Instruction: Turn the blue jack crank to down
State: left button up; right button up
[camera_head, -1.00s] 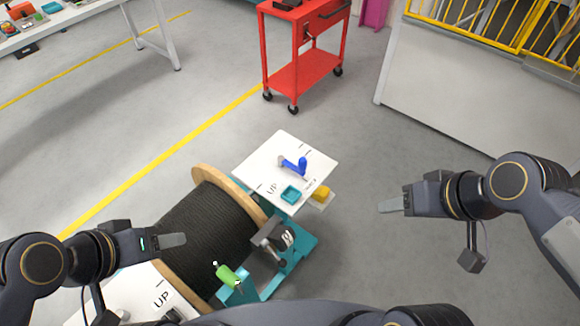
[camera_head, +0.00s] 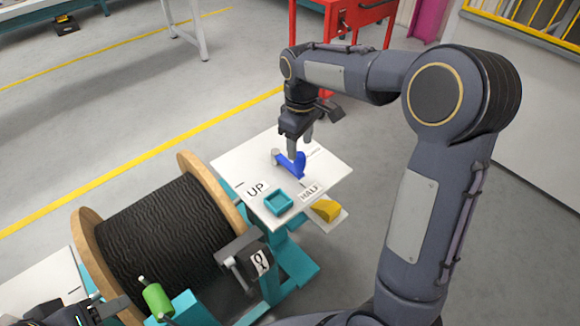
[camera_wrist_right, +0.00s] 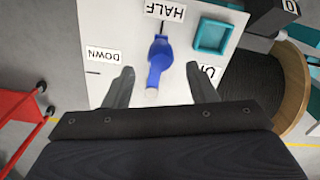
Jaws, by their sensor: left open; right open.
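The blue crank (camera_head: 299,166) sits on a white panel (camera_head: 228,160) on the reel stand. Its pale-tipped end points away from the HALF label (camera_head: 311,191), between the UP label (camera_head: 257,189) and the DOWN label (camera_head: 313,153). My right gripper (camera_head: 300,152) is open over the crank. In the right wrist view the crank (camera_wrist_right: 158,65) lies between the spread fingers of my right gripper (camera_wrist_right: 162,88), apart from both. The DOWN label (camera_wrist_right: 103,55) is on the left there. My left gripper (camera_head: 108,308) is at the lower left, partly cut off and away from the crank.
A teal square tray (camera_head: 278,203) and a yellow block (camera_head: 326,210) are near the crank. The black cable reel (camera_head: 165,235) stands left of the panel, with a green handle (camera_head: 157,299) in front. A red cart (camera_head: 370,14) stands behind my right arm.

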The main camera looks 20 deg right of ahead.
aim_at(300, 163)
notch_tip(300, 163, down, 7)
jog(key=shift+s+f+b, duration=0.1)
jog(key=shift+f+b, duration=0.05)
jog(key=shift+b, duration=0.85)
grip_shut()
